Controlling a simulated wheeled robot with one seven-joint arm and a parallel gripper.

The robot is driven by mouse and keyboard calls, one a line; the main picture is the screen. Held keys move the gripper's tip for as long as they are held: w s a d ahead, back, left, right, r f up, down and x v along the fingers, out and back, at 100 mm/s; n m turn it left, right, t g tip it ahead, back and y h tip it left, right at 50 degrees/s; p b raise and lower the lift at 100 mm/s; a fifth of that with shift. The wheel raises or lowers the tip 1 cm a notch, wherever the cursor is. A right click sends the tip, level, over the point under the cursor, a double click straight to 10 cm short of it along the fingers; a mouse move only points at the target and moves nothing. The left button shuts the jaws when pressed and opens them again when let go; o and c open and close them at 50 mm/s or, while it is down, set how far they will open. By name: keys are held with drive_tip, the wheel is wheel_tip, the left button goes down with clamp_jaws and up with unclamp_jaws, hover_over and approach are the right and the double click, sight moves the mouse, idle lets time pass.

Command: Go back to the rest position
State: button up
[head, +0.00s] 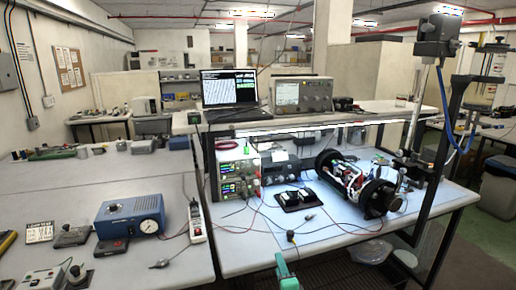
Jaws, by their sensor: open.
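My gripper and arm do not show clearly in the head view, so I cannot see the jaws or where they are. An open cylinder assembly (352,178) with black end rings and coloured wiring lies on its side on the blue mat (255,246) of the right bench. Black modules with white parts (297,198) sit on the mat just left of it. A teal-green object (287,272) sticks up at the bottom edge; I cannot tell what it is.
The left bench (75,179) carries a blue gauge box (130,216) and a white power strip (197,223). Power supplies (238,174), a laptop (230,88) and an oscilloscope (300,95) stand behind. A tall stand (414,115) rises at right.

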drive_tip(key=s+f+n+h, duration=0.1)
drive_tip(key=s+f+n, duration=0.1)
drive_tip(key=s+f, duration=0.5)
drive_tip(key=s+f+n+g+h, duration=0.1)
drive_tip(key=s+f+n, duration=0.25)
drive_tip(key=s, duration=0.75)
drive_tip(key=s+f+n+h, duration=0.1)
drive_tip(key=s+f+n, duration=0.1)
drive_tip(key=s+f, duration=0.5)
drive_tip(key=s+a+r+n, duration=0.2)
drive_tip(key=s+r, duration=0.1)
drive_tip(key=s, duration=0.6)
drive_tip(key=s+a+r+n, duration=0.3)
drive_tip(key=s, duration=0.7)
drive_tip(key=s+a+r+n, duration=0.2)
drive_tip(key=s+r+n, duration=0.1)
drive_tip(key=s, duration=0.7)
drive_tip(key=shift+s+a+y, duration=0.2)
drive_tip(key=shift+s+y, duration=0.05)
drive_tip(key=shift+y, duration=0.05)
drive_tip(key=shift+w+r, duration=0.1)
